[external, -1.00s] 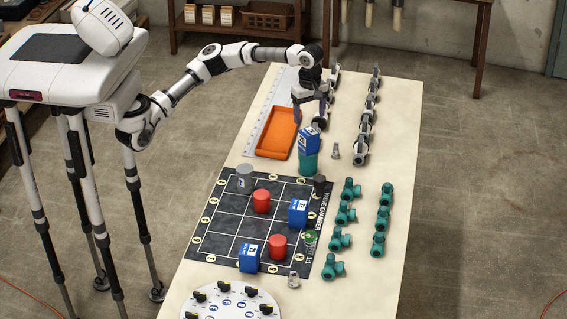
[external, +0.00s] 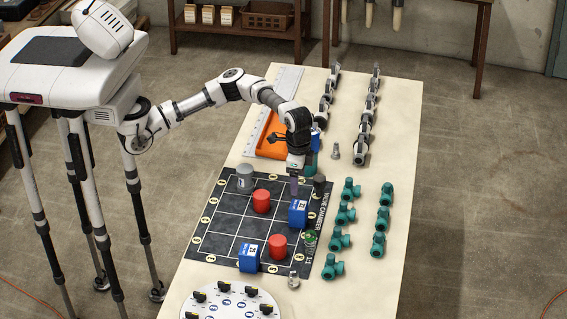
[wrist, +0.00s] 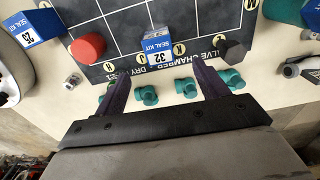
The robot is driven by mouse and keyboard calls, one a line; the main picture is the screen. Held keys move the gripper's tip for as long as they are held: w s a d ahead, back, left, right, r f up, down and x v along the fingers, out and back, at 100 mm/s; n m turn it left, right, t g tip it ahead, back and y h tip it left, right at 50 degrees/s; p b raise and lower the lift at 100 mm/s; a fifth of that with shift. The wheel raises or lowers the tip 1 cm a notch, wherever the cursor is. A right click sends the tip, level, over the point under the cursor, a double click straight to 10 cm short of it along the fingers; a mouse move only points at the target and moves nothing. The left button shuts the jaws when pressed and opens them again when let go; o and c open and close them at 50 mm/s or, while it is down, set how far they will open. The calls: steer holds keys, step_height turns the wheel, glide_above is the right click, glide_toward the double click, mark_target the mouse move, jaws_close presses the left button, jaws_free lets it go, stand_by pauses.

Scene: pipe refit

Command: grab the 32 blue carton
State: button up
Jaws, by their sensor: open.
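The blue carton marked 32 (wrist: 158,43) stands on the dark grid mat and has a white label face. It also shows in the external view (external: 298,213), near the mat's right side. My gripper (wrist: 165,60) is open, its two purple fingers spread to either side of this carton's image in the wrist view. In the external view my gripper (external: 294,190) points down just above and behind the carton. No contact between fingers and carton can be seen.
A red cylinder (wrist: 87,47) and a dark hexagonal piece (wrist: 232,51) flank the carton. Another blue carton (external: 249,258) stands at the mat's front; one more (external: 316,138) is partly hidden behind my arm. Teal valves (external: 345,213) line the right. An orange tray (external: 270,146) lies behind.

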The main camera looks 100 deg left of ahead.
mark_target(299, 205)
step_height(299, 205, down, 8)
steer(key=shift+r+p, duration=0.1)
steer(key=shift+p, duration=0.35)
steer(key=shift+w+d+f+p, duration=0.1)
steer(key=shift+f+p, duration=0.35)
steer(key=shift+f, duration=0.95)
steer(key=shift+w+d+f+p, duration=0.1)
steer(key=shift+f+p, duration=0.3)
steer(key=shift+f, duration=0.95)
steer(key=c, duration=1.1)
